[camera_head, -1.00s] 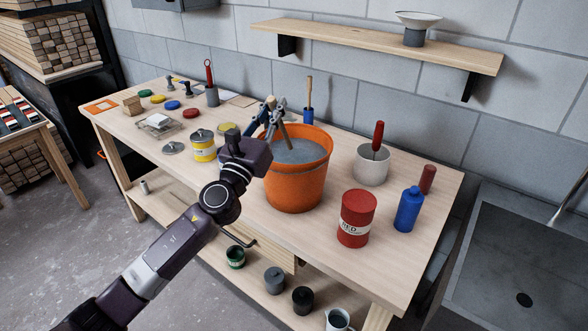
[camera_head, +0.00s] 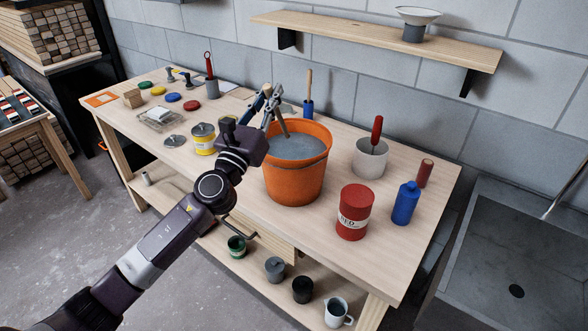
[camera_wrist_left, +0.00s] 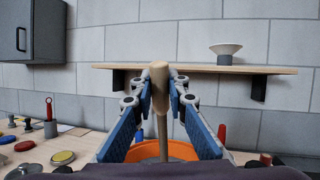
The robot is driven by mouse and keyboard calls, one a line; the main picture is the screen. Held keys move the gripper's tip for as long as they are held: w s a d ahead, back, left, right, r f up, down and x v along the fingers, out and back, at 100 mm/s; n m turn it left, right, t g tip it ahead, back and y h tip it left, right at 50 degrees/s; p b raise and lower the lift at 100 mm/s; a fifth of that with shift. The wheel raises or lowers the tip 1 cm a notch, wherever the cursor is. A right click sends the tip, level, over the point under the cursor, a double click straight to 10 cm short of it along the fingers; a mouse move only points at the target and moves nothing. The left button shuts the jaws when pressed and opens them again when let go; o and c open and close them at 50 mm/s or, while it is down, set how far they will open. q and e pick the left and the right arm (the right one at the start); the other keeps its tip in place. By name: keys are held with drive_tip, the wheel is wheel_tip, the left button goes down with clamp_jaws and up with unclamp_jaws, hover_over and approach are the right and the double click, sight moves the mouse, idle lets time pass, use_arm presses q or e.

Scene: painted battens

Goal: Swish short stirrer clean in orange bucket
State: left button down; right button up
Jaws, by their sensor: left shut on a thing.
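The orange bucket (camera_head: 295,185) stands on the workbench, filled with grey liquid (camera_head: 298,147) to below its rim. My left gripper (camera_head: 273,106) is above the bucket's left rim, shut on a wooden stirrer (camera_head: 284,128). The stirrer leans slightly, and its lower end goes into the liquid out of sight. In the left wrist view, the stirrer's rounded top (camera_wrist_left: 160,74) stands between the blue-padded fingers, with the bucket's rim (camera_wrist_left: 180,151) below. My right gripper is not in view.
A yellow tin (camera_head: 203,143) stands close left of the bucket. A red can (camera_head: 354,213), a blue bottle (camera_head: 405,204) and a white pot (camera_head: 369,162) stand to the right. A wooden-handled tool in a blue holder (camera_head: 308,108) is behind.

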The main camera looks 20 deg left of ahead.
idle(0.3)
use_arm(q)
wheel_tip(320, 180, up, 5)
drive_tip(key=p, duration=0.5)
drive_tip(key=shift+r, duration=0.1)
idle(0.3)
